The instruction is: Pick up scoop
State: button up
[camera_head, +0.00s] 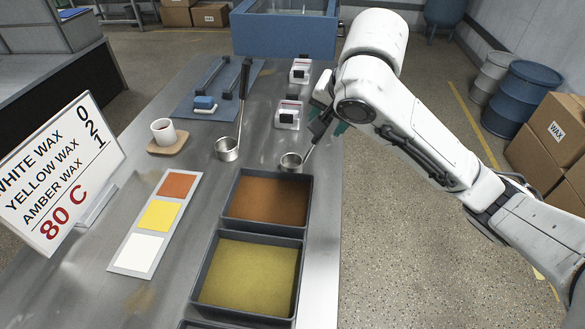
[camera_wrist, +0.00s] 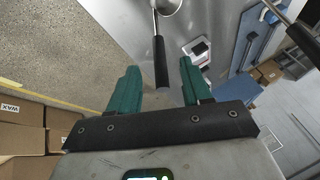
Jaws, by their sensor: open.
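One scoop with a small metal cup (camera_head: 291,162) stands beside the brown tray, its handle slanting up to the right toward my gripper (camera_head: 325,122). In the wrist view, its black handle (camera_wrist: 160,62) shows between the two green fingers of my gripper (camera_wrist: 159,68). The fingers are open, with a visible gap on each side of the handle. A second scoop (camera_head: 227,149) stands to the left, its long black-ended handle pointing up. That second scoop's dark handle (camera_wrist: 303,42) also shows at the right of the wrist view.
A tray of brown wax (camera_head: 228,205) and a tray of yellow wax (camera_head: 204,275) lie in front. A cup (camera_head: 163,131), a colour card (camera_head: 145,243) and a sign (camera_head: 55,180) are left.

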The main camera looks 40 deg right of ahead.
jog(key=shift+d+x, duration=0.15)
jog(key=shift+x, duration=1.4)
jog(key=shift+d+x, duration=0.15)
jog(key=shift+x, duration=1.4)
jog(key=shift+r, duration=0.1)
grip_shut()
